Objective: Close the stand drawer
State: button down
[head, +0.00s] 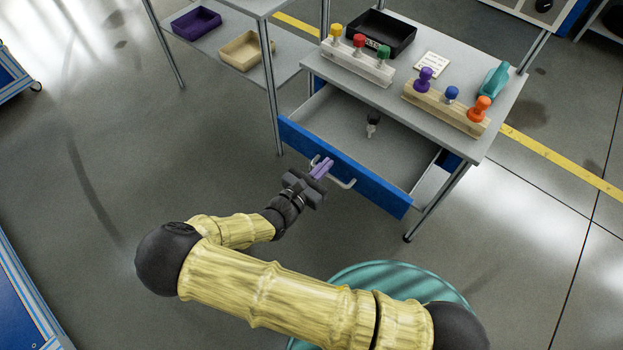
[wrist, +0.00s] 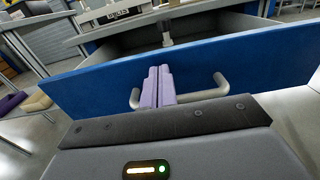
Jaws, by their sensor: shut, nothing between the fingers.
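The stand (head: 440,60) has a drawer with a blue front (head: 375,187) that is pulled well out, its grey inside showing. A light bar handle (head: 343,183) is on the front; the handle (wrist: 218,88) also shows in the wrist view.
The stand top holds a black tray (head: 405,42), a white rack (head: 357,64), a wooden rack (head: 447,108) and a teal item (head: 493,80). Purple (head: 196,22) and tan (head: 247,50) trays are at left.

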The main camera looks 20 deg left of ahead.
aim_at(339, 151)
jog(key=shift+x, duration=1.75)
